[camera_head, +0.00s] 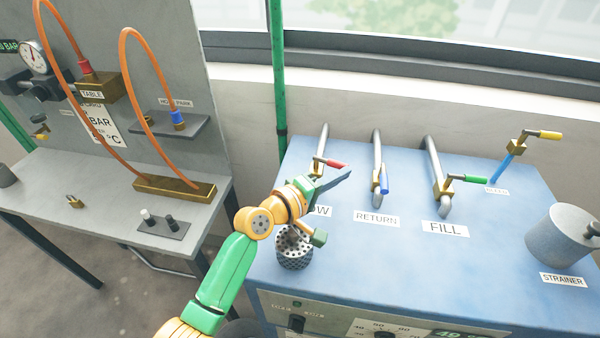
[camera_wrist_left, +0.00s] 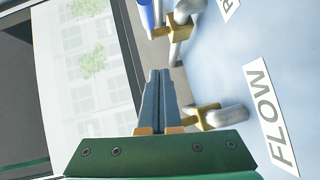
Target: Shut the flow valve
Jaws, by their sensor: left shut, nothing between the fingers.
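The flow valve (camera_head: 320,164) is a brass body on a grey pipe at the left of the blue bench top. Its red handle (camera_head: 336,164) sticks out to the right, across the pipe. My left gripper (camera_head: 348,174) is shut and empty, its fingertips just in front of the red handle; I cannot tell whether they touch it. The gripper partly covers the FLOW label. In the left wrist view the shut fingers (camera_wrist_left: 159,75) point up beside the brass flow valve body (camera_wrist_left: 207,117), and the red handle is not visible. My right gripper is not in view.
The return valve's blue handle (camera_head: 384,178) lies along its pipe just to the right. Beyond are the fill valve's green handle (camera_head: 474,179), a yellow-handled valve (camera_head: 548,135) and the strainer (camera_head: 563,235).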

